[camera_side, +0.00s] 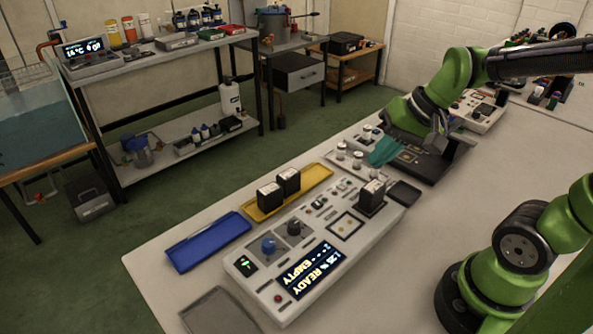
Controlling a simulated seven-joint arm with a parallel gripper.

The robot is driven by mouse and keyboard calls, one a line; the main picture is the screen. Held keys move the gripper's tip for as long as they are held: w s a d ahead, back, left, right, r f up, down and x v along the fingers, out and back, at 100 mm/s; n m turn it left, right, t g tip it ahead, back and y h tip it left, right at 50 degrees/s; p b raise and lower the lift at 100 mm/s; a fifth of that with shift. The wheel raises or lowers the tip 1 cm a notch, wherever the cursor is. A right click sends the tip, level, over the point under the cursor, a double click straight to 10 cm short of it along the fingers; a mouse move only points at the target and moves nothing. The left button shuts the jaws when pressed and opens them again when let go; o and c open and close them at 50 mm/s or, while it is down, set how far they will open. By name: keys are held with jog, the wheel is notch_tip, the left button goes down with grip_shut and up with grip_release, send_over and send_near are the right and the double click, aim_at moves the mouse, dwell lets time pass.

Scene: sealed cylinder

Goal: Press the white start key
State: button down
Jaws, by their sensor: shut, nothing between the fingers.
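The pale grey console (350,248) lies on the bench, with a lit display (312,270) reading READY and EMPTY. It carries a blue knob (268,245), a dark knob (294,228), a green-lit switch (245,264) and a red button (278,298). Small keys sit near its far edge; I cannot tell which is the white start key. My gripper (436,143) is shut and empty, beyond the far right end of the console, over a dark panel. It is small and partly lost against that panel.
A blue tray (208,243) and a yellow tray (320,174) with black blocks (269,196) lie left of the console. Another black block (371,196) stands on its far end. Small jars (357,160) and a teal item (385,151) lie beyond. Bare bench is at right.

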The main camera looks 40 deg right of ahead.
jog(key=w+d+f+m+y, duration=0.3)
jog(key=w+d+f+m, duration=0.15)
jog(key=w+m, duration=0.2)
jog(key=m+t, duration=0.2)
jog(key=m, duration=0.3)
send_over(346, 186)
jog(key=shift+d+f+n, duration=0.1)
jog(key=shift+f+n, duration=0.05)
jog(key=shift+n, duration=0.1)
jog(key=shift+f+y, duration=0.1)
jog(key=shift+y, duration=0.2)
jog(key=shift+f, duration=4.35)
